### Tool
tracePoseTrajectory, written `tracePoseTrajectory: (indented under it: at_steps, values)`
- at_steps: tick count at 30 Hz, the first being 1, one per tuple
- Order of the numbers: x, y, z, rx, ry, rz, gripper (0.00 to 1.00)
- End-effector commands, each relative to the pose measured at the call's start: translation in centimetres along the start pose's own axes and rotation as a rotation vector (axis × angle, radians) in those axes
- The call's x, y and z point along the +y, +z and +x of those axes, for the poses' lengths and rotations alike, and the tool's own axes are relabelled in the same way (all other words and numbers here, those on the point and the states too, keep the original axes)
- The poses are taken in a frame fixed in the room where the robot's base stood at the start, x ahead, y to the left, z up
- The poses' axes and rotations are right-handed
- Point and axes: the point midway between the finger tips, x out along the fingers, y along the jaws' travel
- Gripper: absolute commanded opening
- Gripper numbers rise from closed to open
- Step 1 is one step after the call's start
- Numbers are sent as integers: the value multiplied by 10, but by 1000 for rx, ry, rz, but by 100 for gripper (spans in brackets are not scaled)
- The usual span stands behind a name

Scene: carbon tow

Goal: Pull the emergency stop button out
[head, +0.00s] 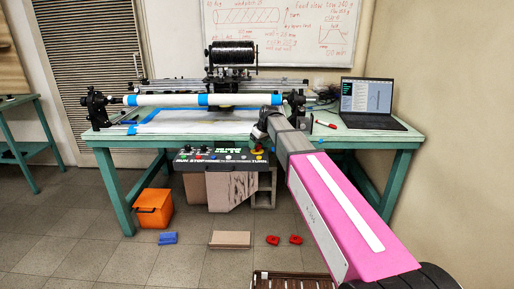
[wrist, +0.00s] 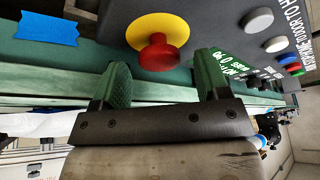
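The emergency stop button (wrist: 158,53) is a red mushroom head on a round yellow plate (wrist: 164,25), mounted on a dark control panel (wrist: 205,14). In the head view the yellow plate shows small at the right end of the control panel (head: 222,159), partly hidden by my gripper (head: 260,138). In the wrist view my gripper (wrist: 163,72) is open, with green-padded fingers spread apart and nothing between them. The red head lies just past the fingertips, roughly between them in the picture. I see no contact with it.
The panel also carries white, blue and red buttons (wrist: 275,44). The teal bench (head: 376,138) bears a winding machine (head: 232,53) and an open laptop (head: 370,104). An orange box (head: 153,208) and red and blue parts lie on the floor.

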Motion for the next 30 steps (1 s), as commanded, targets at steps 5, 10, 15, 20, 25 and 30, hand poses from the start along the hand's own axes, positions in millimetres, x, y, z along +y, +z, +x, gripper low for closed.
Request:
tracePoseTrajectory:
  at_steps: [5,10,15,20,25,30]
  values:
    - [0,0,0,-1,0,0,69]
    - [0,1,-8,-1,0,0,69]
    - [0,1,-23,-1,0,0,69]
    - [0,1,-37,-1,0,0,69]
    - [0,1,-51,0,0,0,69]
    - [0,1,-60,-2,-1,0,69]
